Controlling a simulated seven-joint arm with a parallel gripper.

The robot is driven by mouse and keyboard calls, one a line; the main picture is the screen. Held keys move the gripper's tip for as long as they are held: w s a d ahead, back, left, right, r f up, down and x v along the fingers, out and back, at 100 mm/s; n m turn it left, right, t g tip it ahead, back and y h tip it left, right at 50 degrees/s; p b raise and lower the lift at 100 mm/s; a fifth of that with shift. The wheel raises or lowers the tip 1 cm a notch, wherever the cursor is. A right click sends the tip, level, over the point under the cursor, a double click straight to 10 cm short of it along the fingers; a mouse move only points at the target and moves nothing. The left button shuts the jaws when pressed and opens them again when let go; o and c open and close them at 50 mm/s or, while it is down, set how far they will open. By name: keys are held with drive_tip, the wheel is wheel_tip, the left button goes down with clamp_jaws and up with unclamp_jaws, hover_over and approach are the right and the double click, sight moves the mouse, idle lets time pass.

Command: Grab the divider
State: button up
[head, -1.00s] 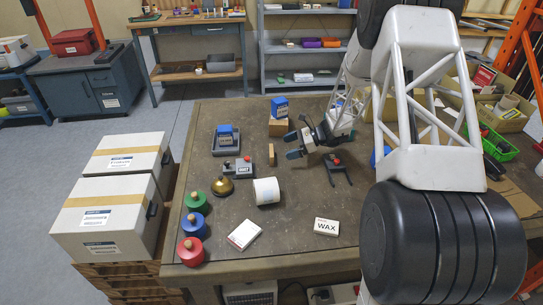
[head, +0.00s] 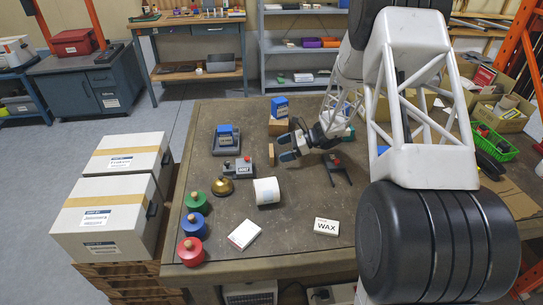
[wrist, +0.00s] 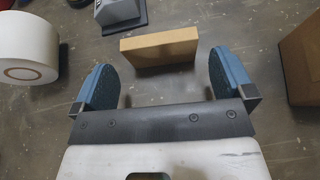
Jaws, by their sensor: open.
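The divider appears to be a thin tan board (head: 271,154) standing on edge on the workbench, near its middle. In the wrist view the board (wrist: 160,46) lies crosswise just ahead of the fingertips, centred between them. My gripper (head: 285,148) is open and empty, low over the bench and just to the right of the board. In the wrist view both blue fingers of my gripper (wrist: 163,68) are spread wide, apart from the board.
A grey device (head: 238,168) sits left.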

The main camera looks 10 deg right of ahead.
sight(271, 152)
drive_tip(key=shift+a, duration=0.1)
drive_tip(key=shift+x, duration=2.55)
drive_tip(key=shift+c, duration=0.5)
drive_tip(key=c, duration=0.5)
drive_tip(key=shift+r, duration=0.15)
drive_tip(key=shift+c, duration=0.2)
drive_tip(key=shift+r, duration=4.95)
